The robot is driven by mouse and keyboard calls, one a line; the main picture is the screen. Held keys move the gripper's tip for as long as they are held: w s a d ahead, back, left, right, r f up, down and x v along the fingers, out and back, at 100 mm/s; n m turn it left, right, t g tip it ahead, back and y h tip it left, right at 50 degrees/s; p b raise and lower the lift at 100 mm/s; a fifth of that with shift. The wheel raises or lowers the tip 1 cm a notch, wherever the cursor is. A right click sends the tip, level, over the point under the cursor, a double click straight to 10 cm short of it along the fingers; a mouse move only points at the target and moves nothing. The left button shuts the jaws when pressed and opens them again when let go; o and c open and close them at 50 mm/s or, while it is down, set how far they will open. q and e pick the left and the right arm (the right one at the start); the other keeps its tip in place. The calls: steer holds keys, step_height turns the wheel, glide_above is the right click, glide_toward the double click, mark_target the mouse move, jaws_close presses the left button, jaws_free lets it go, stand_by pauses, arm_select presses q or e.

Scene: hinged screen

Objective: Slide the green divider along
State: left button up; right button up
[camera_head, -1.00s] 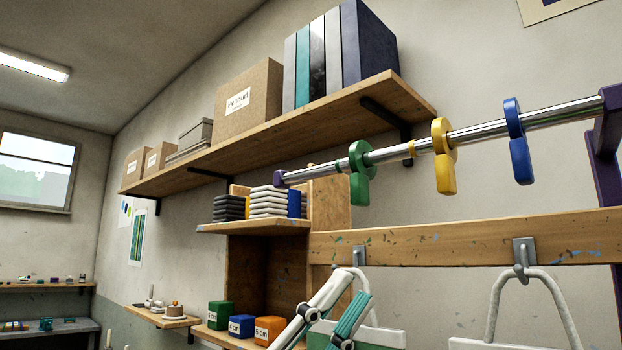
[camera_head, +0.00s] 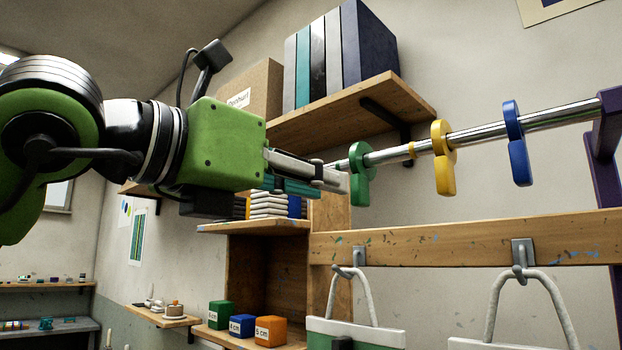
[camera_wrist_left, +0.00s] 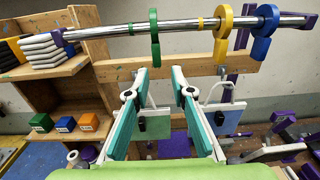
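The green divider (camera_head: 361,175) hangs from a metal rail (camera_head: 480,132), its ring around the rail and its paddle pointing down. It is the leftmost of three dividers, left of the yellow one (camera_head: 443,160) and the blue one (camera_head: 517,145). My left gripper (camera_head: 335,181) is level with the green paddle, just left of it in the head view. In the left wrist view my left gripper (camera_wrist_left: 158,72) has its two fingers spread and empty, with the green divider (camera_wrist_left: 154,40) ahead between their tips. I cannot tell whether they touch it. My right gripper is not in view.
A wooden board (camera_head: 470,236) with hooks and hanging bags (camera_head: 350,330) runs below the rail. A purple bracket (camera_head: 603,140) holds the rail's right end. A shelf (camera_head: 345,112) with binders is above and behind. Stacked pads (camera_head: 267,204) sit left of the rail.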

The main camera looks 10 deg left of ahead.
mark_target(354, 193)
arm_select(q)
steer(key=p+x, duration=0.1)
steer(key=x, duration=0.1)
steer(key=p+x, duration=0.2)
steer(key=x, duration=0.1)
steer(key=p+x, duration=0.1)
steer(key=x, duration=0.1)
steer(key=shift+w+r, duration=0.35)
steer(key=shift+w, duration=0.15)
steer(key=shift+w+d+f, duration=0.1)
steer(key=shift+f, duration=0.15)
jaws_close()
